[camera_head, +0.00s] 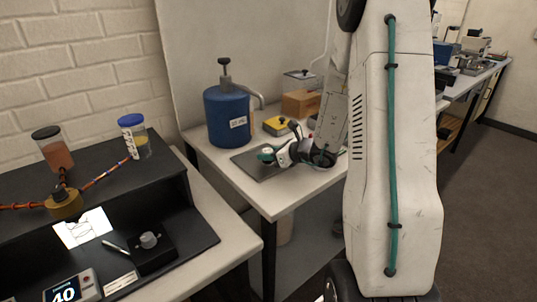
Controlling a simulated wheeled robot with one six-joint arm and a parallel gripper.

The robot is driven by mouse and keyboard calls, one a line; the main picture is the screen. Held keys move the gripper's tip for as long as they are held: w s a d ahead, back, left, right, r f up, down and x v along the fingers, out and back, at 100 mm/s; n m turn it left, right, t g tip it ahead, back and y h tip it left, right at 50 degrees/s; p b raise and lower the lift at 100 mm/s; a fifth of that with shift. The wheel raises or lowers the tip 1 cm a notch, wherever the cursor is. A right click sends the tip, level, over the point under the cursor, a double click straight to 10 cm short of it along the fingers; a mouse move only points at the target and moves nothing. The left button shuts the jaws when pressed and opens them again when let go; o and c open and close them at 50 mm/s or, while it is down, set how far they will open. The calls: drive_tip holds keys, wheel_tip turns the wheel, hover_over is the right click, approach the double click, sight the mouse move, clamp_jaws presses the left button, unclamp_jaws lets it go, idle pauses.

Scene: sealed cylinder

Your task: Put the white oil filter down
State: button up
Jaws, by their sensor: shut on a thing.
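My gripper (267,154) is at the end of my arm, low over a dark grey mat (246,164) on the white table.
A blue pump canister (227,116) stands behind the mat. A yellow box (277,125) and a brown box (299,104) stand farther back. The white table's (290,196) front strip is clear. A black bench (205,226) with jars is at left.

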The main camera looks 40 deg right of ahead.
drive_tip(key=shift+f, duration=0.1)
drive_tip(key=o, duration=1)
drive_tip(key=shift+c, duration=0.2)
